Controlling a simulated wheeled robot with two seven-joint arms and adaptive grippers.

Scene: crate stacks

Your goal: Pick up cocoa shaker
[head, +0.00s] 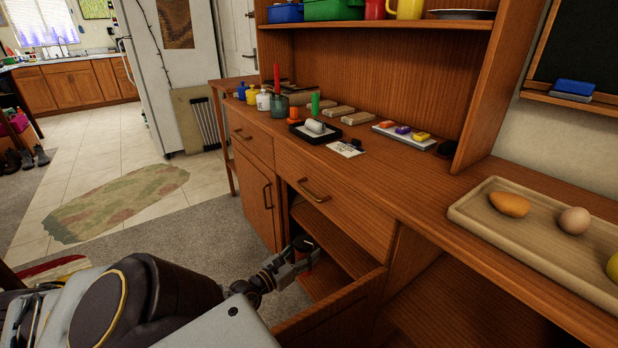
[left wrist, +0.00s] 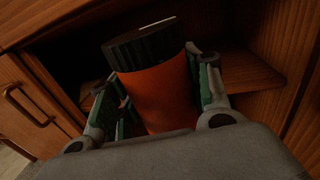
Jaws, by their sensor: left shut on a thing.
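The cocoa shaker, orange-brown with a ribbed black lid, is between the fingers of my left gripper, seen large in the left wrist view (left wrist: 160,88). My left gripper (left wrist: 158,95) is shut on its body, with a finger on each side. In the head view the left gripper (head: 301,258) is at the open lower cupboard, and the shaker (head: 304,246) shows small there, partly covered by the fingers. I cannot tell whether its base touches a shelf. My right gripper is not in view.
The open cupboard door (head: 335,312) stands out near my left gripper. A shelf (head: 335,237) is inside the cupboard. The sideboard top (head: 395,183) holds small jars, blocks and a tray (head: 545,250) with egg-shaped items. The floor to the left is mostly clear.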

